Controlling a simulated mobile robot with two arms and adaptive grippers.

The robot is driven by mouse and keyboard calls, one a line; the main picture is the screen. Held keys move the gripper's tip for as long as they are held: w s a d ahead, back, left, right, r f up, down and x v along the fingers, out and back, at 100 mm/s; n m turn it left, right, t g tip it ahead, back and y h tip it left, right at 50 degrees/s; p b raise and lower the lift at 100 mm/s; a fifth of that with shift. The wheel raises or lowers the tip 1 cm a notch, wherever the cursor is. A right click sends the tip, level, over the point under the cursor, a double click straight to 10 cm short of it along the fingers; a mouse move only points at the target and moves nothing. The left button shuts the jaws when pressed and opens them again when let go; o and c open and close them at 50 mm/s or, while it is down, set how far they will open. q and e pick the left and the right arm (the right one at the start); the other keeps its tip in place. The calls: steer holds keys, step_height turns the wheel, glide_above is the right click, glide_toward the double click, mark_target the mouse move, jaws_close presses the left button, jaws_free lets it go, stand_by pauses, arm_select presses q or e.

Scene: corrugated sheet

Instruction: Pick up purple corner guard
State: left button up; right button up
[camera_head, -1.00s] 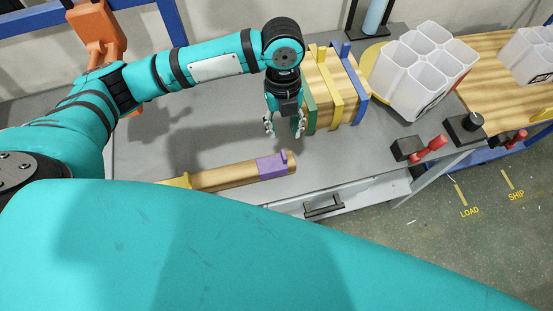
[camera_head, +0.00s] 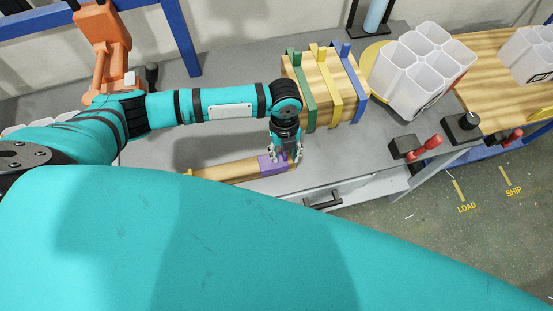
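The purple corner guard (camera_head: 270,166) sits on a wooden bar (camera_head: 220,171) near the front edge of the grey bench, towards the bar's right end. My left gripper (camera_head: 286,157) points down right over the guard, with its fingers apart. The fingers overlap the guard's right part in the picture. I cannot tell whether they touch it. The gripper hides that part of the guard and some of the bar's end. My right gripper is not in view.
A wooden block with green, yellow and blue guards (camera_head: 325,85) stands just behind the gripper. A white multi-cell container (camera_head: 420,70) is farther right. A large teal part of mine covers the foreground.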

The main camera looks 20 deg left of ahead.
arm_select(q)
jaws_close()
steer(key=shift+r, duration=0.1)
